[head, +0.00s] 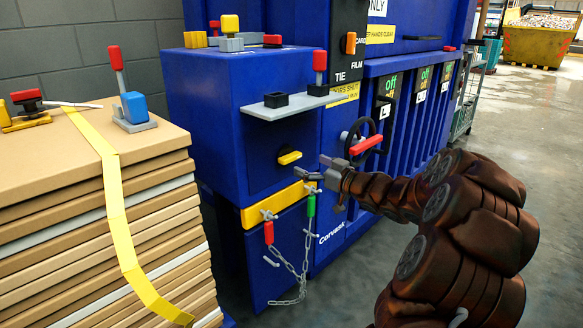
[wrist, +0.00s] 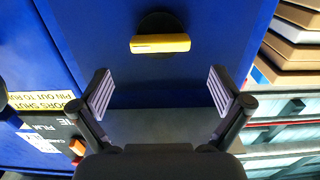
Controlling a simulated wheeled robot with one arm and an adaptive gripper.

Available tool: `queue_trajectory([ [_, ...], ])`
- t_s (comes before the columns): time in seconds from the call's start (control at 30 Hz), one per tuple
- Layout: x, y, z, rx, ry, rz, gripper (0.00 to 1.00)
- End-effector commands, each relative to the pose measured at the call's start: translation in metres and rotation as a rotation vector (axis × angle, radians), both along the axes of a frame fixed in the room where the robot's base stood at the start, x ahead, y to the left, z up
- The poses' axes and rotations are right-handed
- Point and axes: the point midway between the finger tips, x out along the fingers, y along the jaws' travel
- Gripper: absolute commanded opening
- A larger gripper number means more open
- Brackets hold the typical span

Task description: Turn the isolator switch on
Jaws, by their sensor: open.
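A yellow bar handle (head: 289,157) on a dark round base sits on the front of the blue cabinet (head: 210,120); it looks like the isolator switch. It lies roughly level. In the wrist view the yellow handle (wrist: 160,43) is in the upper middle, lying crosswise. My gripper (head: 318,172) is in front of the cabinet, just right of and a little below the handle in the head view. In the wrist view my gripper (wrist: 160,92) has its two pads wide apart, with nothing between them. The handle is beyond the fingertips and apart from them.
A grey shelf (head: 290,105) with a red-topped lever (head: 319,65) juts out above the handle. A red-handled wheel (head: 365,145) is to the right. Red and green pins (head: 310,205) hang on chains below. A cardboard stack (head: 100,220) stands at left.

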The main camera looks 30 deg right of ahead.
Motion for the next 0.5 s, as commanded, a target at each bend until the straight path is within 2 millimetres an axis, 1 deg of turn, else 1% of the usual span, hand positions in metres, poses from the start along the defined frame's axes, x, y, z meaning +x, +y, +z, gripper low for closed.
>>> queue_trajectory([
  [0.17, 0.011, 0.003, 0.0, 0.0, -0.004, 0.005, 1.0],
  [0.5, 0.051, 0.014, -0.002, -0.001, -0.002, 0.005, 1.0],
])
